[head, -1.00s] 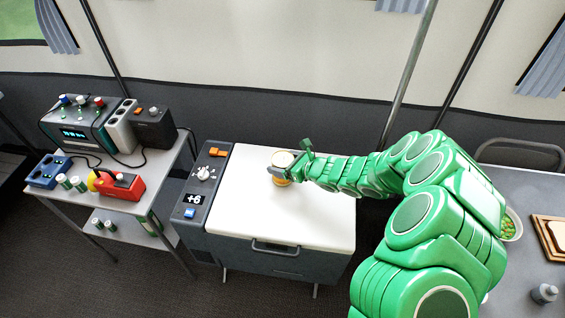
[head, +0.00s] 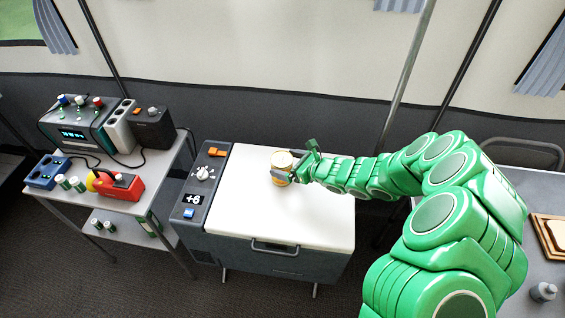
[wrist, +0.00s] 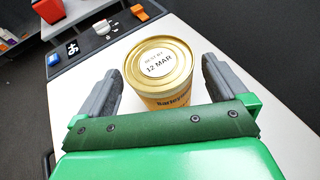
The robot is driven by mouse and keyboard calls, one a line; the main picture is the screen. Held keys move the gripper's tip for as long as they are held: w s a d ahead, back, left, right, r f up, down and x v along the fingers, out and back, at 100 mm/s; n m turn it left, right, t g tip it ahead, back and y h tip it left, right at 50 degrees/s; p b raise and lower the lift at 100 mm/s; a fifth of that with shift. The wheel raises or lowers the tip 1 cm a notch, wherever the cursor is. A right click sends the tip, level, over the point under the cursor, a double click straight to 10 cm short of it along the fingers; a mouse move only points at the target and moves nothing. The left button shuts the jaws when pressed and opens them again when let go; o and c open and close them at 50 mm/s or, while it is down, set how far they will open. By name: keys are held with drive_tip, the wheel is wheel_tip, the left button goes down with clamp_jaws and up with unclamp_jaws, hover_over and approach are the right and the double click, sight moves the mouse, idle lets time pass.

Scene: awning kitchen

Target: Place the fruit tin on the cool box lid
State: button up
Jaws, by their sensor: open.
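The fruit tin (head: 281,166) stands upright on the white cool box lid (head: 262,212), toward its back middle. In the wrist view the tin (wrist: 162,70) shows its gold top with a white "BEST BY 12 MAR" label. My gripper (head: 290,166) is at the tin's right side in the head view. In the wrist view my gripper (wrist: 166,78) is open, with one grey finger on each side of the tin and a gap visible at both sides. The cool box lid (wrist: 215,140) is bare around the tin.
A control panel (head: 198,185) with a knob and a display runs along the lid's left side. A side table (head: 150,203) with a red device (head: 122,187) and other equipment stands at left. A table (head: 500,190) with a bread board (head: 553,236) is at right.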

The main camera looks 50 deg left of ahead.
drive_tip(key=v, duration=0.9)
drive_tip(key=shift+d, duration=0.2)
drive_tip(key=shift+r, duration=0.15)
